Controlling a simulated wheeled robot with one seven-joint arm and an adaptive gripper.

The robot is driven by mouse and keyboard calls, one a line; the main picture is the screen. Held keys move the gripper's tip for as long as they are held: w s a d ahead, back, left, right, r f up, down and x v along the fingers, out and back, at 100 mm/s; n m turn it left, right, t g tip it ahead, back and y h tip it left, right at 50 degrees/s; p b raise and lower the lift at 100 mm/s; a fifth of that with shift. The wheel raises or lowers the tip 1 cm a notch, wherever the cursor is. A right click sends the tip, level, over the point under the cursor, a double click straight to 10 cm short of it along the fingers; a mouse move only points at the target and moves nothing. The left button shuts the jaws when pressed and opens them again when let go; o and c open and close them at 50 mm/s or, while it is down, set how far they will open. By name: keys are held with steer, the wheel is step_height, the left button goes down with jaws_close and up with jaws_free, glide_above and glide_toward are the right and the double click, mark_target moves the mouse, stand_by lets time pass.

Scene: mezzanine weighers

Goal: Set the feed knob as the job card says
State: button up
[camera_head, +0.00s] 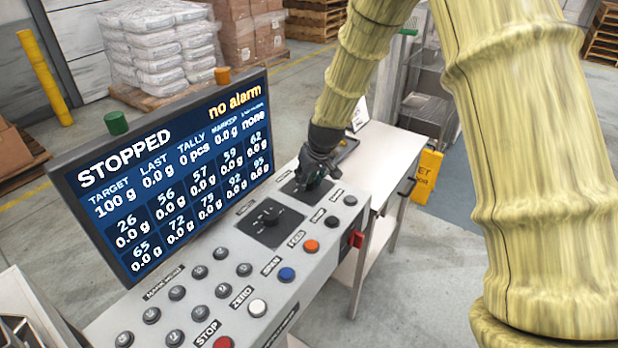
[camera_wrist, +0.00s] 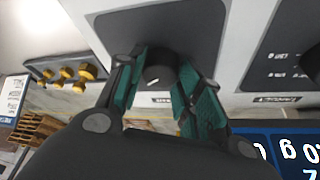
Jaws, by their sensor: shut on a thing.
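My gripper (camera_head: 313,182) is down at the far end of the sloping grey console (camera_head: 345,195). In the wrist view its green-padded fingers (camera_wrist: 163,88) are shut on a dark round knob (camera_wrist: 158,74) with a short white mark, on a dark square plate (camera_wrist: 190,28). The head view hides this knob behind the gripper. A second dark knob (camera_head: 270,217) stands free on a nearer plate (camera_head: 262,235). I cannot read either knob's label. A white card (camera_head: 358,114) stands behind the gripper, partly hidden; its text is unreadable.
The display (camera_head: 170,170) reads STOPPED, no alarm, target 100 g. Blue (camera_head: 287,274), orange (camera_head: 311,246), white (camera_head: 257,307) and red (camera_head: 223,342) buttons line the console's front. A red block (camera_head: 356,239) juts from its side. Brass pieces (camera_wrist: 68,74) lie beyond the console.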

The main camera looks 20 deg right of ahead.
steer(key=shift+a+f+m, duration=0.1)
steer(key=shift+f+m, duration=0.05)
steer(key=shift+m, duration=0.35)
steer(key=o, duration=1)
steer(key=shift+w, duration=0.1)
steer(key=shift+v, duration=6.1)
steer(key=shift+a, duration=0.15)
